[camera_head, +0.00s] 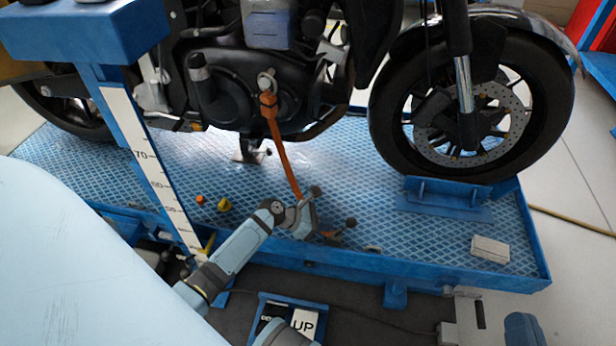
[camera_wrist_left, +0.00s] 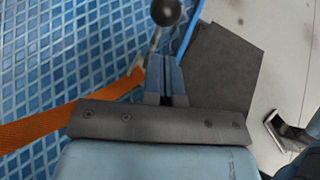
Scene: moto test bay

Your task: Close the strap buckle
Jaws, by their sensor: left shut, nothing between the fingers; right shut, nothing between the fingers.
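The orange strap (camera_head: 284,155) runs down from a hook at the motorcycle's engine to the near edge of the blue platform. It also crosses the left wrist view (camera_wrist_left: 60,124). A dark ball-ended lever (camera_head: 316,190) stands at its lower end; a second dark ball (camera_head: 350,223) is just to the right. My left gripper (camera_head: 306,218) is beside these parts and hides much of the buckle. In the left wrist view, its fingers (camera_wrist_left: 166,72) are shut and empty, with a ball-ended rod (camera_wrist_left: 165,12) just beyond the tips. I cannot tell whether they touch. My right gripper is not in view.
The motorcycle's front wheel (camera_head: 470,110) stands at the right of the blue platform (camera_head: 370,165). A blue post with a height scale (camera_head: 150,165) rises at left. Small orange (camera_head: 200,199) and yellow (camera_head: 224,205) pieces lie on the platform. An UP pedal (camera_head: 304,322) is below.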

